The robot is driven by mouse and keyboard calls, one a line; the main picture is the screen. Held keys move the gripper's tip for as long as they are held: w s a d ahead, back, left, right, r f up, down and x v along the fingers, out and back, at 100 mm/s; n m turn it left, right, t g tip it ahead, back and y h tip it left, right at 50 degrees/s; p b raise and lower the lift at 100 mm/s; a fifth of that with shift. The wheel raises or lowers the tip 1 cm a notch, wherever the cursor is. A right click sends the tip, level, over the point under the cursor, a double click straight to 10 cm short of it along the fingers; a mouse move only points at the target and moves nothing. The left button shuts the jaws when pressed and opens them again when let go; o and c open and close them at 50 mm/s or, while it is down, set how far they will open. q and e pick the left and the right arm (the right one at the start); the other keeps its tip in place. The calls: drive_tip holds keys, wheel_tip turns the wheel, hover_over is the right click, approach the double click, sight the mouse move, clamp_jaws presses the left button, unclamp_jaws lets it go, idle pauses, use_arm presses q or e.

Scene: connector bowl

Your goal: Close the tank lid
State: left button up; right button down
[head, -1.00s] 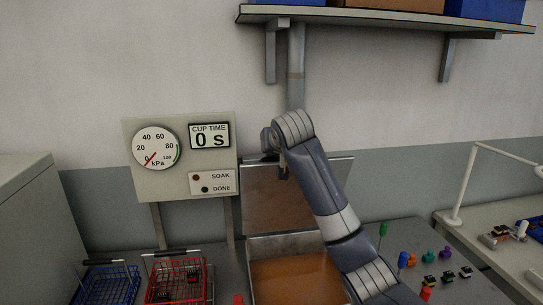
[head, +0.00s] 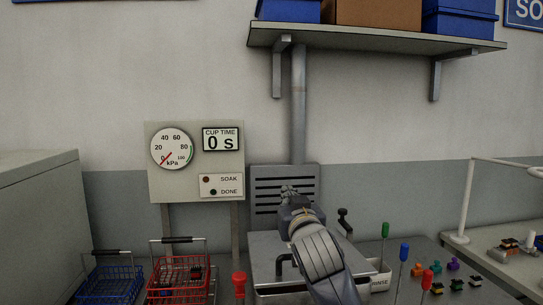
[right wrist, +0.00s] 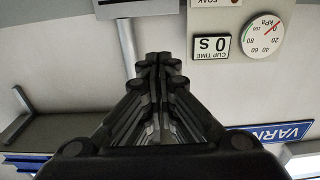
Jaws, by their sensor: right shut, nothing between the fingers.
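The tank lid (head: 266,247) is a flat grey metal plate with a dark handle (head: 283,265). In the head view it lies down over the tank (head: 275,294), and the tank's inside is hidden. My right arm crosses over the lid's right part and covers some of it. My right gripper (head: 289,192) is above the lid's back edge, in front of the slotted back panel; I cannot tell whether it touches anything. In the right wrist view its fingers (right wrist: 160,62) are together and empty. My left gripper is not in view.
A gauge and timer panel (head: 195,187) stands behind on the left. A red basket (head: 180,283) and a blue basket (head: 110,284) stand at the left, with a red button (head: 239,280) beside the tank. Several small connectors (head: 437,268) lie at the right. A shelf (head: 375,39) hangs above.

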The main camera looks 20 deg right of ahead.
drive_tip(key=s+f, duration=0.1)
drive_tip(key=s+f+b, duration=0.1)
drive_tip(key=f, duration=0.1)
drive_tip(key=s+f+b, duration=0.1)
drive_tip(key=f, duration=0.1)
drive_tip(key=shift+a, duration=0.4)
drive_tip(key=shift+s+a+f+b, duration=0.1)
drive_tip(key=shift+s+f+b, duration=0.45)
drive_tip(key=shift+f, duration=0.15)
drive_tip(key=shift+r, duration=0.1)
